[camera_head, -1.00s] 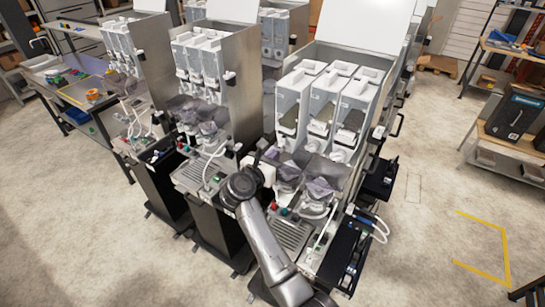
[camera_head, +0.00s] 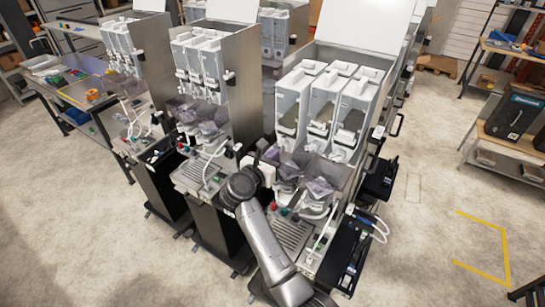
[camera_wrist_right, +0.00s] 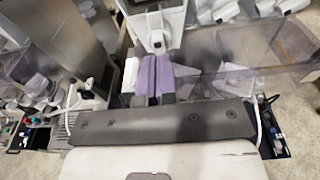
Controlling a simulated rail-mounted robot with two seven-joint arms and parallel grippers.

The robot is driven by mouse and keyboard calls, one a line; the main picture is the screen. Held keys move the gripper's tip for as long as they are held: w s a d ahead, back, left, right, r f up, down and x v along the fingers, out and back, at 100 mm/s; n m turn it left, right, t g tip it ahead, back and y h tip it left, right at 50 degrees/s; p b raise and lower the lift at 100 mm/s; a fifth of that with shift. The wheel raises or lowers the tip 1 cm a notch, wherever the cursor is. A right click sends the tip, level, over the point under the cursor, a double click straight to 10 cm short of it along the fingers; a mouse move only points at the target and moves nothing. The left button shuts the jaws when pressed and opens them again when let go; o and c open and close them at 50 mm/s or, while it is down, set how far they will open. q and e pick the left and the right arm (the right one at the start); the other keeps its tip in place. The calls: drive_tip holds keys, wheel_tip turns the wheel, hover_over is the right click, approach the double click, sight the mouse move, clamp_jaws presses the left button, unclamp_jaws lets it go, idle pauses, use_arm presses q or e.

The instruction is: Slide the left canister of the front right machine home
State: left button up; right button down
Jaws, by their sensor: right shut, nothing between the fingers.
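The front right machine (camera_head: 402,45) has a row of white canisters with windows. Its left canister (camera_head: 291,101) is upright at the row's left end; I cannot tell how far in it sits. My right gripper (camera_head: 267,171) is low in front of it, by the clear hopper, with its fingertips hard to make out in the head view. In the right wrist view the purple fingers (camera_wrist_right: 153,76) are together and empty, just below a white canister's spout (camera_wrist_right: 155,30). I cannot tell whether they touch it. My left gripper is not in view.
The middle canister (camera_head: 323,105) and right canister (camera_head: 355,112) stand close beside the left one. The clear hopper (camera_wrist_right: 285,50) spans the area below them. Another machine (camera_head: 235,95) stands close on the left. Open floor (camera_head: 430,200) lies to the right.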

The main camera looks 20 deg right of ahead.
sight(282, 146)
idle(0.4)
drive_tip(key=shift+b+x, duration=0.95)
drive_tip(key=shift+x, duration=0.55)
drive_tip(key=shift+r+b+x, duration=0.15)
drive_tip(key=shift+b+x, duration=0.2)
drive_tip(key=shift+x, duration=0.25)
drive_tip(key=shift+r+b+x, duration=0.15)
drive_tip(key=shift+b+x, duration=0.15)
drive_tip(key=shift+x, duration=0.3)
drive_tip(key=shift+w+d+b, duration=0.1)
drive_tip(key=shift+b, duration=0.2)
